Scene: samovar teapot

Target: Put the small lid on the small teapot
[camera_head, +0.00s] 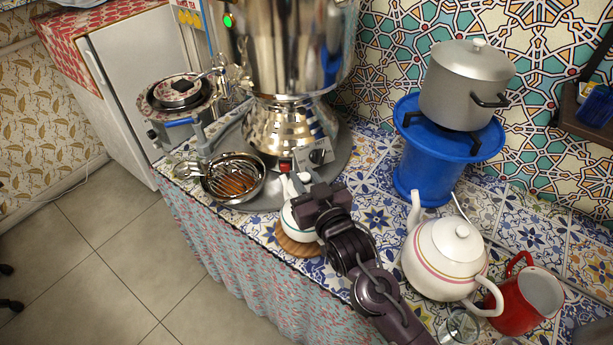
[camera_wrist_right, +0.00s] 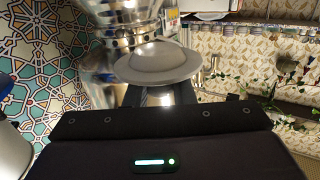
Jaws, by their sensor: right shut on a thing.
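The small teapot (camera_head: 288,218) is white and stands on a round wooden trivet on the tiled counter, partly hidden behind my right gripper. My right gripper (camera_head: 308,190) is beside and above it in the head view. In the right wrist view the small lid (camera_wrist_right: 157,63), white and round, sits at the tips of my right gripper (camera_wrist_right: 158,94), which is shut on it. In the head view the lid is mostly hidden, and I cannot tell whether it touches the teapot. My left gripper is not in view.
A large white teapot (camera_head: 445,255) and a red jug (camera_head: 527,298) stand at the right. Behind are a shiny samovar (camera_head: 290,50) and a blue stand (camera_head: 425,175) bearing a grey pot (camera_head: 466,85). A metal strainer bowl (camera_head: 233,180) lies left of the small teapot.

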